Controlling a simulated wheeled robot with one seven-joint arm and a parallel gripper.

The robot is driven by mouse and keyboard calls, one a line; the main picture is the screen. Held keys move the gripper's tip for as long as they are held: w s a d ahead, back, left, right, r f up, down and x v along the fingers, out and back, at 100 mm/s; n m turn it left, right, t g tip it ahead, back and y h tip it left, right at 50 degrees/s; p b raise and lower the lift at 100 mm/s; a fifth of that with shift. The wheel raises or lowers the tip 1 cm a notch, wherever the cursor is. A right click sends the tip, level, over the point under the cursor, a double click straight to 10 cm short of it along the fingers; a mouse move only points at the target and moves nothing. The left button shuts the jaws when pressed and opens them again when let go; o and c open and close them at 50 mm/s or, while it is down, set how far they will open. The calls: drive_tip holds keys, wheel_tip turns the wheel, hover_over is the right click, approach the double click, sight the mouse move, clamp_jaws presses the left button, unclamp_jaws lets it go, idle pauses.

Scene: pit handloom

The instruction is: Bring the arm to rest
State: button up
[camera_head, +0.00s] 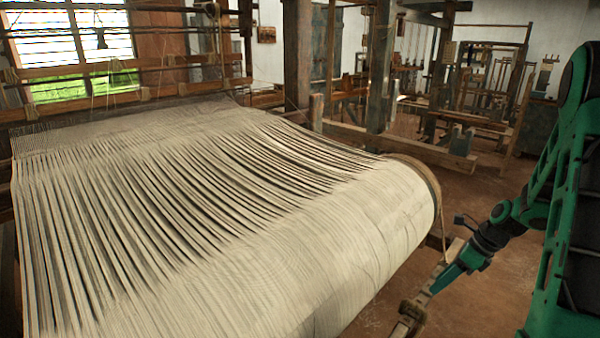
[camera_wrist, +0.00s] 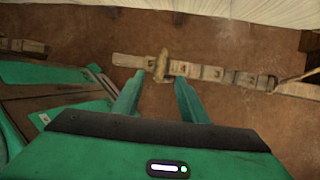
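My gripper (camera_head: 437,287) hangs low to the right of the loom's thread-wrapped beam in the head view, pointing down and left. In the wrist view, its two green fingers (camera_wrist: 157,88) stand apart with nothing seen held between them. A narrow wooden bar (camera_wrist: 215,73) with a rope binding (camera_wrist: 162,66) crosses just past the fingertips. The bar also shows in the head view (camera_head: 440,262), partly behind the gripper. Whether the fingers touch the bar, I cannot tell.
The big roll of cream warp threads (camera_head: 340,240) fills the left and middle. Its rim (camera_head: 420,172) lies left of my arm. Wooden posts (camera_head: 380,70) and another loom (camera_head: 485,90) stand behind. Bare brown floor (camera_head: 500,280) shows around the gripper.

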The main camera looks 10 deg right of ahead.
drive_tip(key=s+a+r+n+g+h, duration=0.1)
drive_tip(key=s+a+r+n+h, duration=0.1)
drive_tip(key=s+r+n, duration=0.7)
drive_tip(key=s+a+r+n+g+h, duration=0.1)
drive_tip(key=s+a+r+n, duration=0.4)
drive_tip(key=s+n, duration=0.8)
drive_tip(key=s+r+h, duration=0.1)
drive_tip(key=s+r, duration=0.2)
drive_tip(key=s, duration=0.1)
drive_tip(key=shift+s+r, duration=0.15)
drive_tip(key=shift+r, duration=0.25)
drive_tip(key=shift+w+f, duration=0.25)
drive_tip(key=shift+w, duration=0.4)
drive_tip(key=shift+c, duration=0.3)
